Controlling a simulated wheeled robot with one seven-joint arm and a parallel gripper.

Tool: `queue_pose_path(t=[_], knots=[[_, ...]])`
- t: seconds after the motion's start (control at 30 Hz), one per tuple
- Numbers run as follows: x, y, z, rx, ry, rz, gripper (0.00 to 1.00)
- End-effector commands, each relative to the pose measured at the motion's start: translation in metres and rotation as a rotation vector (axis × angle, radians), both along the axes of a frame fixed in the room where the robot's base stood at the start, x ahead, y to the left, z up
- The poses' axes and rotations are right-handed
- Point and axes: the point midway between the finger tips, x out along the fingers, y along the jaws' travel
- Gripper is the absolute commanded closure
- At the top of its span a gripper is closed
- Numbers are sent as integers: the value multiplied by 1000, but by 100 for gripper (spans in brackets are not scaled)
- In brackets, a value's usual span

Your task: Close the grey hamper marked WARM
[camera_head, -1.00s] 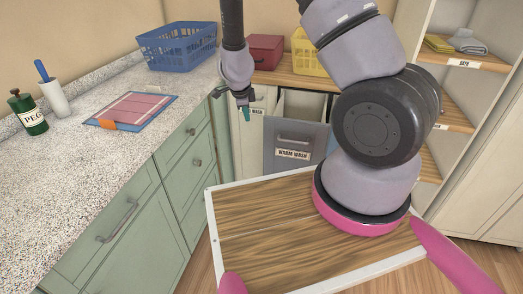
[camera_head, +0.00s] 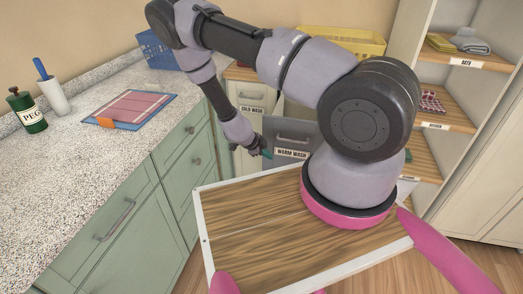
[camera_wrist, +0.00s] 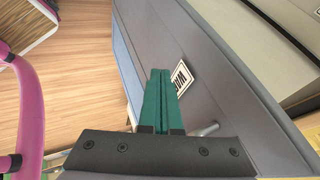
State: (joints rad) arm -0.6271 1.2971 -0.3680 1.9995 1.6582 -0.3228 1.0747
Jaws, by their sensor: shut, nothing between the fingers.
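The grey hamper (camera_head: 285,132) labelled WARM WASH stands pulled out from the cabinet below the wooden top, with part of its inside showing behind its front. A bar handle sits on its front above the label (camera_head: 291,153). My gripper (camera_head: 268,154) is low at the left of that label, in front of the hamper as seen in the head view. In the wrist view its green fingers (camera_wrist: 158,95) are shut and empty, alongside the hamper's grey front (camera_wrist: 215,70). Part of the label and the handle show behind them. Contact cannot be told. My arm hides the hamper's right side.
The cream COLD WASH front (camera_head: 250,98) is just left of the hamper. Green drawers (camera_head: 178,165) and a speckled counter (camera_head: 75,165) bound the left. Open shelves (camera_head: 445,115) stand at the right. A yellow basket (camera_head: 345,40) is on the wooden top.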

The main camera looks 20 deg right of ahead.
Motion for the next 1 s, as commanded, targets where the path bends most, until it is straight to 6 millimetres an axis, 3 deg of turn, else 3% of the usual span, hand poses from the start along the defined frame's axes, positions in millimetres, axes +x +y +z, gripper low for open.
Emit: queue_pose_path(t=[0.07, 0.33, 1.0], knots=[[2, -10, -14, -1, 2, -2, 100], [32, -27, -10, 3, -2, -3, 100], [36, -30, -10, 2, 0, -1, 100]])
